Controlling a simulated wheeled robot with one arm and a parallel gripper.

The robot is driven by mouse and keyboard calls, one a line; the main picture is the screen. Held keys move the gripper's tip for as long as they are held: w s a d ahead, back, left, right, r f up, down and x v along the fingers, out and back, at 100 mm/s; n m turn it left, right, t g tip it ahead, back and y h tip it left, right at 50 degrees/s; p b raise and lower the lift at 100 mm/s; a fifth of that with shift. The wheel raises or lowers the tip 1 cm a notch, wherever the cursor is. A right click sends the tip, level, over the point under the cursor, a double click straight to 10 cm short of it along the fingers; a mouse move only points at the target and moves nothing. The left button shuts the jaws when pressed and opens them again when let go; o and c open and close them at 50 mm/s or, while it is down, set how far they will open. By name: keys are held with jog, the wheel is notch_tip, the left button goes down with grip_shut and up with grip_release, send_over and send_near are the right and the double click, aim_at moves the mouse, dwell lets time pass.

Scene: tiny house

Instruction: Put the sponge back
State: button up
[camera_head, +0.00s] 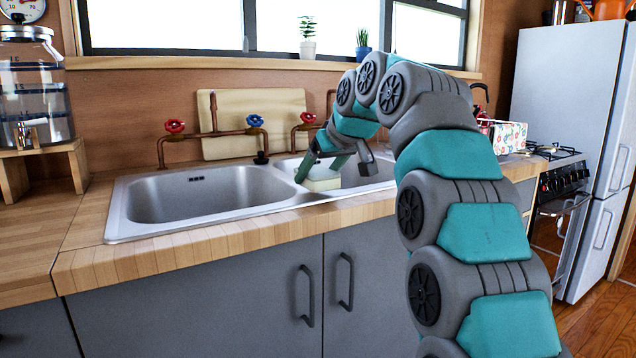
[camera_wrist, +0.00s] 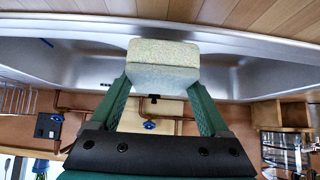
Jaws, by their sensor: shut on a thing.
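My gripper (camera_wrist: 163,92) is shut on a pale yellow-green sponge (camera_wrist: 163,62), with one green finger on each side of it. In the head view my gripper (camera_head: 325,170) reaches down to the sink, and the sponge (camera_head: 322,181) shows between its fingers. The sponge is over the strip between the two basins of the steel sink (camera_head: 196,194). I cannot tell whether it touches the sink. My arm hides part of the right basin.
Copper taps with red (camera_head: 174,127) and blue (camera_head: 255,121) handles stand behind the sink. A wooden board (camera_head: 232,103) leans on the back wall. A glass dispenser (camera_head: 32,90) is at left. The stove (camera_head: 550,160) and fridge (camera_head: 570,110) are at right. The left basin is empty.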

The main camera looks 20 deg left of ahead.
jog(key=shift+f, duration=0.9)
jog(key=shift+f, duration=0.2)
jog(key=o, duration=1.1)
jog(key=shift+o, duration=0.2)
jog(key=shift+r, duration=0.1)
jog(key=shift+r, duration=0.25)
jog(key=v, duration=1.1)
jog(key=shift+s+d+r, duration=0.2)
jog(key=shift+d, duration=0.05)
